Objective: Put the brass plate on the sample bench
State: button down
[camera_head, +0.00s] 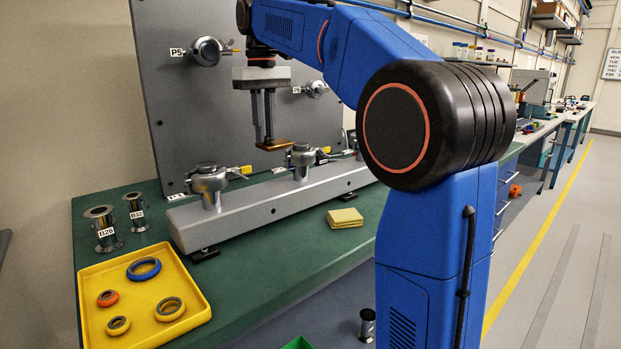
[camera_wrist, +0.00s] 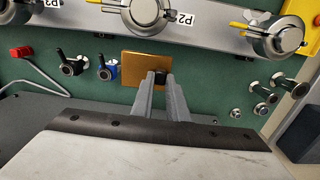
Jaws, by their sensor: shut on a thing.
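My gripper (camera_head: 266,139) points down and is shut on the brass plate (camera_head: 275,146), a thin gold-coloured plate. It holds the plate in the air, in front of the grey panel and above the metal rail. In the wrist view the brass plate (camera_wrist: 136,68) lies across my gripper's fingertips (camera_wrist: 161,79), which hide part of it. The green-topped bench (camera_head: 285,283) runs under the rail; its green top (camera_wrist: 210,70) also shows behind the plate in the wrist view.
A metal rail (camera_head: 270,201) with several clamped fittings stands on the bench. A yellow tray (camera_head: 155,333) with several rings, two metal spools (camera_head: 103,230) and yellow pads (camera_head: 345,217) also occupy it. The green top between tray and pads is clear.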

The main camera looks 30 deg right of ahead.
notch_tip(320, 180, down, 13)
jog(key=shift+r, duration=0.1)
dwell(0.7)
jog(key=c, duration=1.7)
grip_release()
